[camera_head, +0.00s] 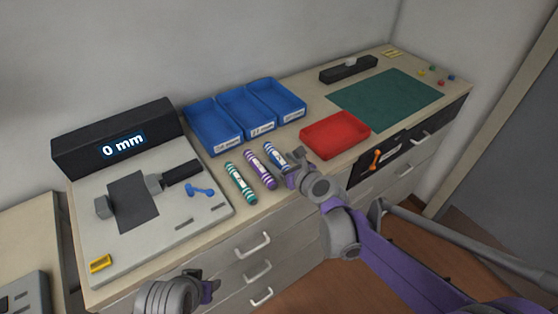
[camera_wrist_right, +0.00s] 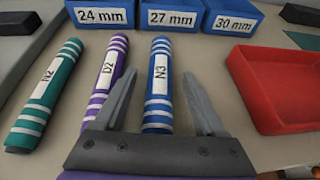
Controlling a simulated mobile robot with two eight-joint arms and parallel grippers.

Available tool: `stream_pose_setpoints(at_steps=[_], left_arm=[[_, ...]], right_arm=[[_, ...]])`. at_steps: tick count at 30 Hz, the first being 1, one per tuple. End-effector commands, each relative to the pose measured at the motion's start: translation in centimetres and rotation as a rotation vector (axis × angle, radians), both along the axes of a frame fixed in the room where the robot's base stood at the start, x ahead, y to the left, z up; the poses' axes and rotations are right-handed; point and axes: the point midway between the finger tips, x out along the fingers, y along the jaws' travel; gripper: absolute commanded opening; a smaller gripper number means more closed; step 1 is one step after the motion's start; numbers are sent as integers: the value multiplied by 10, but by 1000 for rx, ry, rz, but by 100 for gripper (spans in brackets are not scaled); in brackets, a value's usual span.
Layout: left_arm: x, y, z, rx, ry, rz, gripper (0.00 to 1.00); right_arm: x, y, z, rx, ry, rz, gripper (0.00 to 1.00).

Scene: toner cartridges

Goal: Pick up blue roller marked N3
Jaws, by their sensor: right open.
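The blue roller marked N3 (camera_wrist_right: 160,80) lies on the counter with white bands and a white label. In the right wrist view it lies between the open fingers of my right gripper (camera_wrist_right: 160,95), with its near end hidden behind the gripper body. In the head view the blue roller (camera_head: 275,152) is partly hidden by my right gripper (camera_head: 291,168). A purple roller marked D2 (camera_wrist_right: 107,75) lies just left of it, partly behind the left finger. A teal roller marked N2 (camera_wrist_right: 45,95) lies further left. My left gripper (camera_head: 198,282) is low in the head view, apart from the rollers.
Blue bins labelled 24 mm (camera_wrist_right: 103,15), 27 mm (camera_wrist_right: 170,17) and 30 mm (camera_wrist_right: 233,22) stand behind the rollers. A red tray (camera_head: 335,134) is to the right. A measuring device reading 0 mm (camera_head: 122,145) stands left. A green mat (camera_head: 386,101) lies at the far right.

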Motion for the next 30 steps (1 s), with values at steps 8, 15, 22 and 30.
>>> stream_pose_setpoints(at_steps=[8, 15, 22, 30], left_arm=[[0, 0, 0, 0, 0, 0, 50], [0, 0, 0, 0, 0, 0, 50], [0, 0, 0, 0, 0, 0, 50], [0, 0, 1, 0, -1, 0, 50]], right_arm=[[0, 0, 0, 0, 0, 0, 51], [0, 0, 0, 0, 0, 0, 8], [0, 0, 0, 0, 0, 0, 0], [0, 0, 11, 0, 0, 0, 0]])
